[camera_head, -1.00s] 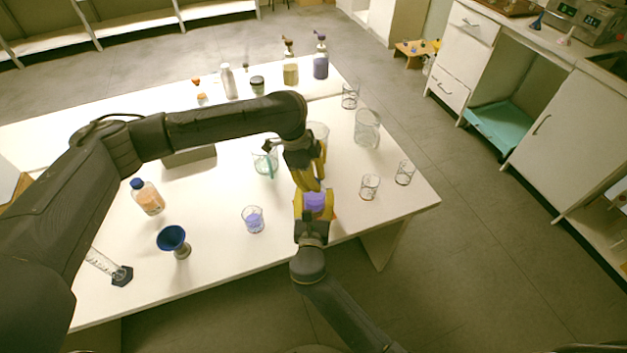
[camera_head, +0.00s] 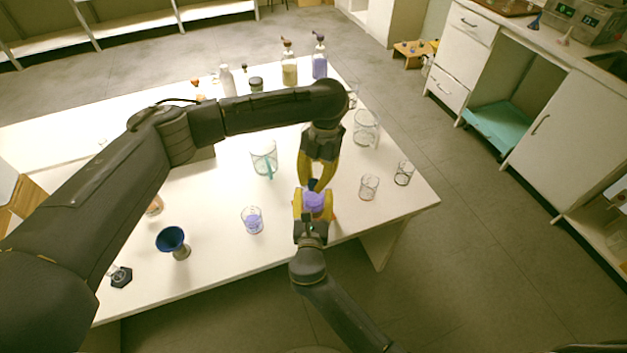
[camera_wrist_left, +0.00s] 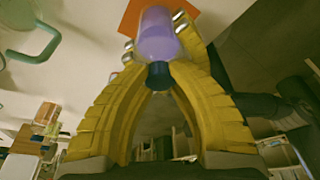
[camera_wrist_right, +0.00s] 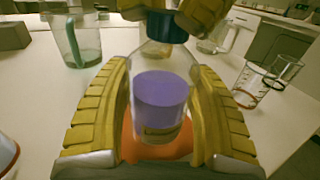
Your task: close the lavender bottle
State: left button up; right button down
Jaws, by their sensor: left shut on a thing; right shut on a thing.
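The lavender bottle (camera_wrist_right: 160,98), clear with purple liquid and a label, stands upright between the yellow fingers of my right gripper (camera_head: 314,204), which is shut on its body. The bottle also shows in the head view (camera_head: 314,202) and at the top of the left wrist view (camera_wrist_left: 157,38). A dark blue cap (camera_wrist_right: 166,26) sits at the bottle's mouth, with my left gripper (camera_head: 314,186) shut on it from above. The cap shows between the left fingertips in the left wrist view (camera_wrist_left: 159,75). Whether it is threaded on cannot be told.
An orange patch (camera_wrist_right: 155,147) lies under the bottle. A small purple-filled beaker (camera_head: 252,221) and a blue funnel (camera_head: 172,240) stand to the left. Empty glasses (camera_head: 369,187) stand to the right. A handled beaker (camera_head: 264,160) and several bottles stand farther back.

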pick_arm(q)
jog(key=m+y, duration=0.1)
jog(key=m, duration=0.3)
jog(key=shift+t, duration=0.4)
jog(key=m, duration=0.3)
jog(key=m+t, duration=0.1)
jog(key=m, duration=0.2)
jog(key=shift+s+t+y, duration=0.1)
jog(key=shift+t+y, duration=0.2)
jog(key=m+t, duration=0.1)
jog(key=m, duration=0.4)
jog(key=shift+s+f, duration=0.1)
jog(key=m, duration=0.2)
jog(key=shift+s+d+f+m+t, duration=0.1)
jog(key=shift+s+d+m+t, duration=0.1)
jog(key=shift+m+t, duration=0.15)
jog(key=shift+w+m+t, duration=0.1)
jog(key=shift+m+t, duration=0.15)
jog(key=shift+m, duration=0.4)
jog(key=shift+w+a, duration=0.1)
jog(key=shift+a, duration=0.05)
jog(key=o, duration=0.7)
